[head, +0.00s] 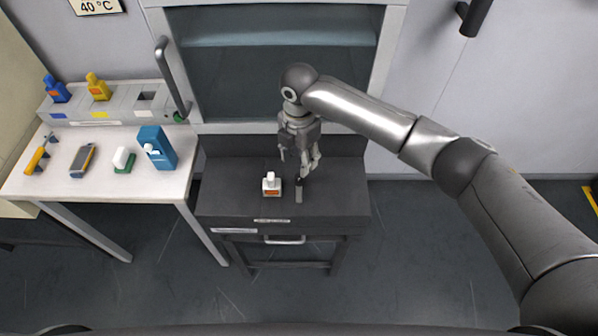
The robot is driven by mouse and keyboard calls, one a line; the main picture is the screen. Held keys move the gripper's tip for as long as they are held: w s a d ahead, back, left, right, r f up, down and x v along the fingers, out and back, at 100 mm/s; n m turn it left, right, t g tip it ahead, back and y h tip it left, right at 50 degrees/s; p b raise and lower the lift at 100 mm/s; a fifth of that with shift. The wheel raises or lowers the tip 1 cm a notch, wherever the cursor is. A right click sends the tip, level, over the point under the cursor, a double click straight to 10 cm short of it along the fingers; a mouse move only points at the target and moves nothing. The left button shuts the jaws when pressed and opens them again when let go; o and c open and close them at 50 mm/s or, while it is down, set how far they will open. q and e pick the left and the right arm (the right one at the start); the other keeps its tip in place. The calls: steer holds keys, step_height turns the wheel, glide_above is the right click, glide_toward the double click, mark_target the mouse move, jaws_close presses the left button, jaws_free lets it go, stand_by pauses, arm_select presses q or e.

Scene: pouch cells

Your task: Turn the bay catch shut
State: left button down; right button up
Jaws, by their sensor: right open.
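My right gripper (302,166) is open and points down over the dark cart top (232,190). Just below its fingers a small black upright piece with a grey strip (299,194) is on the cart top. It may be the bay catch, but it is too small to be sure; I cannot tell whether the fingers touch it. A white bottle with an orange label (271,188) stands upright just left of it. My left gripper is not in view.
A cabinet with a glass window (270,80) and a long grey handle (172,80) stands behind. The left white bench (100,180) holds a grey rack (105,112) with blue and yellow bottles, a blue box (157,148) and small tools. Floor right of the cart is clear.

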mark_target(299, 177)
step_height(299, 177, down, 8)
steer(key=shift+r+p, duration=0.1)
steer(key=shift+p, duration=0.5)
steer(key=shift+c, duration=0.4)
jaws_close()
